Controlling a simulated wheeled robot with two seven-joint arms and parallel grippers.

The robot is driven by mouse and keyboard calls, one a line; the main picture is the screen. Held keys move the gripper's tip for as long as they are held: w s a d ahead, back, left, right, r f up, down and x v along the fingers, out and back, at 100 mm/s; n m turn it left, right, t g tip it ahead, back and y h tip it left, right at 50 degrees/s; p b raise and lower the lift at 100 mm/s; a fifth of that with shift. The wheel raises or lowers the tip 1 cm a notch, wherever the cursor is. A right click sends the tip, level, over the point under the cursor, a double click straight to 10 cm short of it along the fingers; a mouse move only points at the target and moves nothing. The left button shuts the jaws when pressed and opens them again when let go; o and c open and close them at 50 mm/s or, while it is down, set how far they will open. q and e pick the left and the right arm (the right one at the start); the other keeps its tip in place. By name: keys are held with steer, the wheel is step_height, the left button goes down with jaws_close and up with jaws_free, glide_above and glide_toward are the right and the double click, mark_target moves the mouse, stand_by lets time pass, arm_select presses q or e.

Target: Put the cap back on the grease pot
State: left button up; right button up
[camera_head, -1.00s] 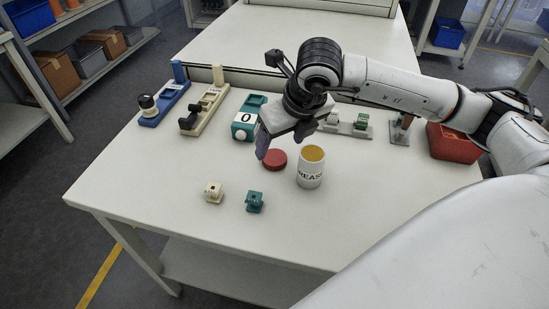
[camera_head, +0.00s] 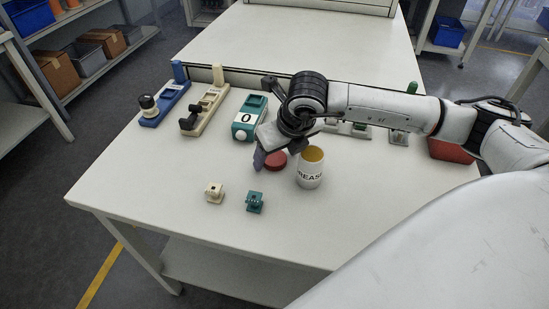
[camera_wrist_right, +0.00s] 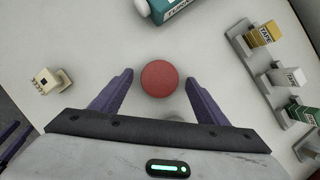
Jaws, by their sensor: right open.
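The red cap (camera_head: 275,162) lies flat on the table, just left of the grease pot. It also shows in the right wrist view (camera_wrist_right: 159,78), ahead of and between the fingertips. The white grease pot (camera_head: 310,170) stands upright and uncapped, with yellow-brown grease showing at its top.
A cream connector (camera_head: 214,193) and a teal connector (camera_head: 255,202) lie at the table's front. Blue (camera_head: 165,103), cream (camera_head: 205,108) and teal (camera_head: 249,118) fixtures stand behind. A red bin (camera_head: 452,150) is at the right. The front right of the table is clear.

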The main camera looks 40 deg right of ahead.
mark_target(277, 160)
steer(key=c, duration=1.1)
steer(key=shift+r, duration=0.1)
step_height(277, 160, up, 10)
